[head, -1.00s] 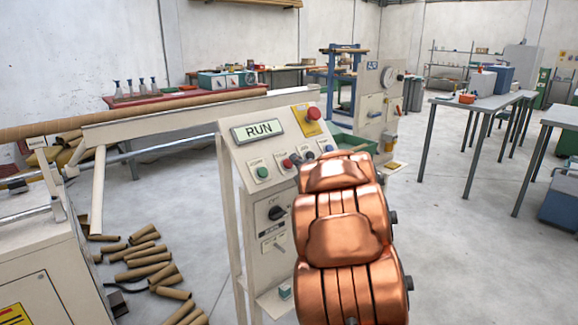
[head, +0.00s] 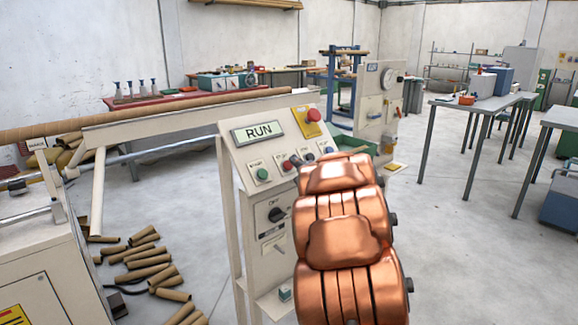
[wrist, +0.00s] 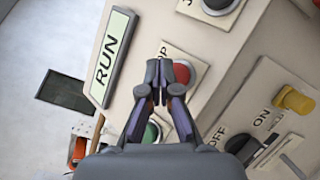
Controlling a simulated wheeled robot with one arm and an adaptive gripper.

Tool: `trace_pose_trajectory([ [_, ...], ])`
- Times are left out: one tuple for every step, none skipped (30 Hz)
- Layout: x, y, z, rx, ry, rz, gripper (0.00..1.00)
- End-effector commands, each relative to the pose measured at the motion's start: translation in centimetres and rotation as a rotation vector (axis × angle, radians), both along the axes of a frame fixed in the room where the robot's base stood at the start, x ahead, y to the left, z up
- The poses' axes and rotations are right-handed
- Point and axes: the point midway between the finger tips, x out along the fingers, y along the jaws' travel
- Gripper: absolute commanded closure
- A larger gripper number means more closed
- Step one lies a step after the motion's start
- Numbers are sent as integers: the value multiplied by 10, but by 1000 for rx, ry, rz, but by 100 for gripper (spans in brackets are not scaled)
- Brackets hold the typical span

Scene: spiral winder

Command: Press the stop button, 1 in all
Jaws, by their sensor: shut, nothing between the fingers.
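The red stop button (wrist: 182,72) sits on a pale plate whose label ends in "OP" in the wrist view. In the head view the red button (head: 287,165) is on the sloping panel, right of the green start button (head: 262,174). My gripper (wrist: 160,82) is shut and empty, its fingertips just beside the red button in the wrist picture, partly overlapping its left edge. I cannot tell whether they touch it. In the head view my copper-coloured arm hides most of the gripper. The display (head: 258,132) reads RUN.
A red mushroom button (head: 313,115) on a yellow plate stands higher on the panel. A dark rotary switch (head: 277,214) sits below. A long cardboard tube (head: 150,112) runs behind the panel. Cut tubes (head: 148,260) lie on the floor at left. Open floor lies to the right.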

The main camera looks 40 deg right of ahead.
Motion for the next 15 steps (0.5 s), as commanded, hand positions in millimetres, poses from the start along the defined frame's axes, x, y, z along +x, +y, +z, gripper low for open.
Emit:
trace_pose_trajectory([
  [0, 0, 0, 0, 0, 0, 100],
  [0, 0, 0, 0, 0, 0, 100],
  [0, 0, 0, 0, 0, 0, 100],
  [0, 0, 0, 0, 0, 0, 100],
  [0, 0, 0, 0, 0, 0, 100],
  [0, 0, 0, 0, 0, 0, 100],
  [0, 0, -1, 0, 0, 0, 100],
  [0, 0, -1, 0, 0, 0, 100],
  [1, 0, -2, 0, 0, 0, 100],
  [1, 0, -3, 0, 0, 0, 100],
  [2, 0, -3, 0, 0, 0, 100],
  [3, 0, -4, 0, 1, 0, 100],
  [3, 0, -5, 0, 1, 0, 100],
  [4, 0, -6, 0, 1, 0, 100],
  [5, 0, -7, 0, 1, 0, 100],
])
